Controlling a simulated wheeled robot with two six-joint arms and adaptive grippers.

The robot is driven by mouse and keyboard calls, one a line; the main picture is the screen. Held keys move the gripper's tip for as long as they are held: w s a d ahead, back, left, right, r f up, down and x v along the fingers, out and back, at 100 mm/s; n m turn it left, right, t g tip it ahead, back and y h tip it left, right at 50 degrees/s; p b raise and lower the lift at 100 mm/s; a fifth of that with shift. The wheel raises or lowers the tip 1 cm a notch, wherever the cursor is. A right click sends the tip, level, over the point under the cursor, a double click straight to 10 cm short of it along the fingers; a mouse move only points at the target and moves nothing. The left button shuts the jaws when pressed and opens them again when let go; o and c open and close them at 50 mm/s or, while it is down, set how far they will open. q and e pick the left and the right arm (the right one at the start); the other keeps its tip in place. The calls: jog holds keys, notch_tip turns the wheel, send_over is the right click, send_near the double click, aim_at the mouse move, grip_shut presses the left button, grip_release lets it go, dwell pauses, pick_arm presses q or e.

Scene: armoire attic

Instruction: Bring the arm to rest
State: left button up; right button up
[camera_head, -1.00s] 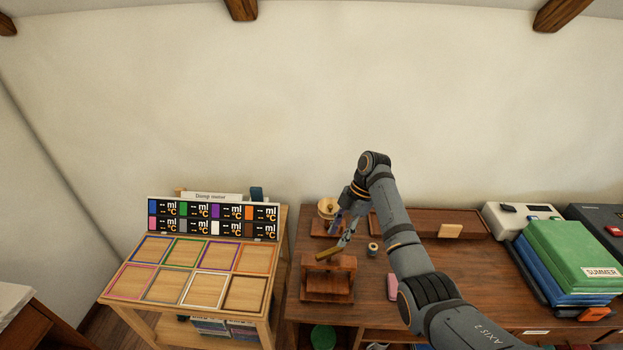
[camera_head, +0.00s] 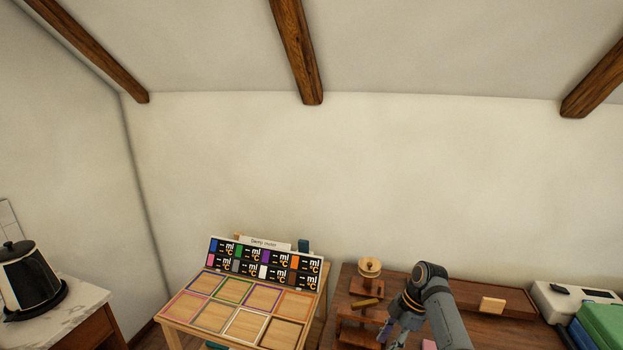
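My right arm comes in from the lower right, and its dark grey wrist stands over the brown wooden desk (camera_head: 475,325). My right gripper (camera_head: 391,334) hangs down below the wrist at the bottom edge of the head view. It is small and partly cut off, so whether its fingers are open or shut is unclear. I see nothing clearly held in it. It appears just right of a small wooden stand (camera_head: 352,326) with a short brass-coloured bar (camera_head: 366,302) at its top. My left gripper is out of view.
A round wooden piece on a stand (camera_head: 369,267) is behind. A long wooden tray (camera_head: 510,299) with a pale block (camera_head: 492,305) lies right. A light table (camera_head: 173,309) with coloured frames and a display board (camera_head: 263,263) is left. A black kettle (camera_head: 28,279) stands far left.

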jog(key=s+d+f+m+h, duration=0.15)
jog(key=s+f+m, duration=0.35)
jog(key=f, duration=0.6)
jog(key=s+d+f+m+h, duration=0.1)
jog(key=s+d+f+m, duration=0.1)
jog(key=s+f, duration=0.6)
jog(key=s+d+f+m+h, duration=0.15)
jog(key=s+f+m, duration=0.25)
jog(key=f, duration=0.9)
jog(key=s+d+f+m+t, duration=0.1)
jog(key=s+f+m, duration=0.2)
jog(key=s, duration=1.2)
jog(key=s+d+f+m+t+h, duration=0.1)
jog(key=s+f+m, duration=0.3)
jog(key=s+f, duration=0.5)
jog(key=s, duration=0.7)
jog(key=shift+d+f, duration=0.3)
jog(key=shift+d, duration=0.1)
